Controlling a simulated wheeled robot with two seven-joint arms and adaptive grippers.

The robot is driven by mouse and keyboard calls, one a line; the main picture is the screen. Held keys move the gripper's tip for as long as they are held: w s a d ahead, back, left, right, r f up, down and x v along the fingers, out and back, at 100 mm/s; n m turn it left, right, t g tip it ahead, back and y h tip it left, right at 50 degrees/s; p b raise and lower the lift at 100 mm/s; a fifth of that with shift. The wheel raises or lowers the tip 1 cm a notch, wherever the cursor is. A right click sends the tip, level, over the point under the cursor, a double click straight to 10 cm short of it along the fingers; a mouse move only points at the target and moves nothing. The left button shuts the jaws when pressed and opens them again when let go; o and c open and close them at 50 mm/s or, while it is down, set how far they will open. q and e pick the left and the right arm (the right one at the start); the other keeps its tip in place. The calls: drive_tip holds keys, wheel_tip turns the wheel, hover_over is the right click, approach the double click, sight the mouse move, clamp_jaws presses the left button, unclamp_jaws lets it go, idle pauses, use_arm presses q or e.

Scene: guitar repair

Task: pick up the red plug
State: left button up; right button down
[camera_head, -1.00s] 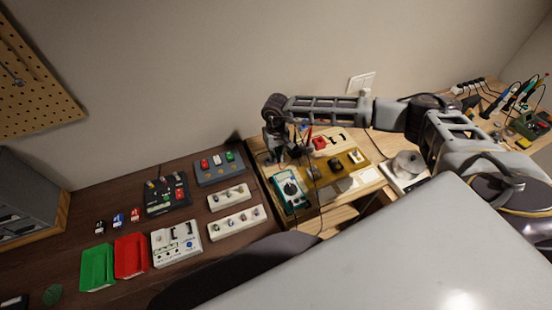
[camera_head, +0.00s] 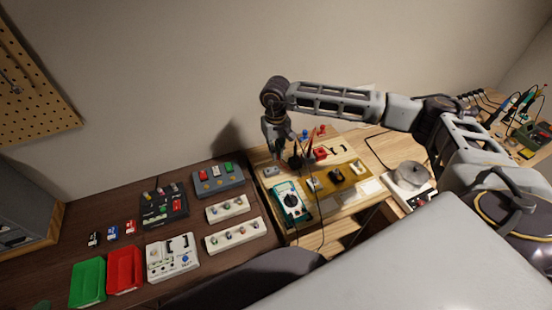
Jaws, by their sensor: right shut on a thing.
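My right gripper (camera_head: 279,153) points down over the left part of the wooden work board, near the back left of the multimeter. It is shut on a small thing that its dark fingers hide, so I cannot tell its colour. Red pieces show to its right: a red block (camera_head: 320,153) on the board and a small red piece (camera_head: 322,130) behind it. I cannot tell whether either is the red plug. The teal multimeter (camera_head: 291,201) lies below the gripper, with thin dark leads nearby. My left gripper is not in view.
A grey switch box (camera_head: 219,184), white strips with knobs (camera_head: 233,236) and a dark panel (camera_head: 162,206) lie to the left. Green (camera_head: 88,282) and red (camera_head: 125,269) trays stand at the front left. A white round-topped device (camera_head: 408,175) stands at right.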

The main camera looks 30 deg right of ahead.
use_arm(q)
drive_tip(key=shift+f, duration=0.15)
use_arm(e)
drive_tip(key=shift+r, duration=0.7)
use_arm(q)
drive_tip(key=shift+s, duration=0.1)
